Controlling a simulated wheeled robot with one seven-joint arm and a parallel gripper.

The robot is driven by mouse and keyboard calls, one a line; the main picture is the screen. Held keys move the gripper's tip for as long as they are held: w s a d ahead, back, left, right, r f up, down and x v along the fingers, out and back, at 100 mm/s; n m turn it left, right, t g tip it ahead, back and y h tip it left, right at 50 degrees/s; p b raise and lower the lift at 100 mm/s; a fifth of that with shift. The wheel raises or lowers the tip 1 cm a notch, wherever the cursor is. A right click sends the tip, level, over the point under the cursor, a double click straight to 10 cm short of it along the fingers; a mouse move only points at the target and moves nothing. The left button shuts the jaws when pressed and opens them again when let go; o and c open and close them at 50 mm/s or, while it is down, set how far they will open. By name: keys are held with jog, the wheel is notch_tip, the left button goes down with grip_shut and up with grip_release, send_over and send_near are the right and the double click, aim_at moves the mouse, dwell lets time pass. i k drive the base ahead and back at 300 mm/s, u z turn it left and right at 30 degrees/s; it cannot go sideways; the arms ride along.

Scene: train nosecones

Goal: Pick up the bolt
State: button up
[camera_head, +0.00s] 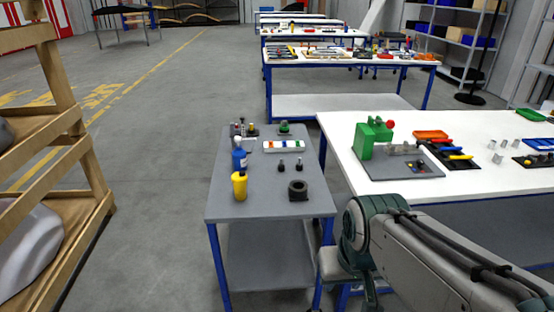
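I cannot single out the bolt for sure at this size. Two small dark upright pieces (290,165) stand on the grey table (245,204), behind a dark ring-shaped block (298,190). Several small silvery cylinders (497,158) stand on the white table to the right. My arm enters from the lower right and bends down beside the grey table's front right corner. Its fingers do not show, so I cannot see whether they hold anything.
A yellow bottle (240,186), a blue bottle (239,158) and a white tray of coloured pieces (283,146) stand on the grey table. The white table (345,137) carries a green fixture (370,138). A wooden rack (75,150) stands left, with clear floor between.

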aim_at(282, 167)
jog(key=u, duration=0.2)
jog(key=i, duration=1.55)
jog(key=z, duration=0.6)
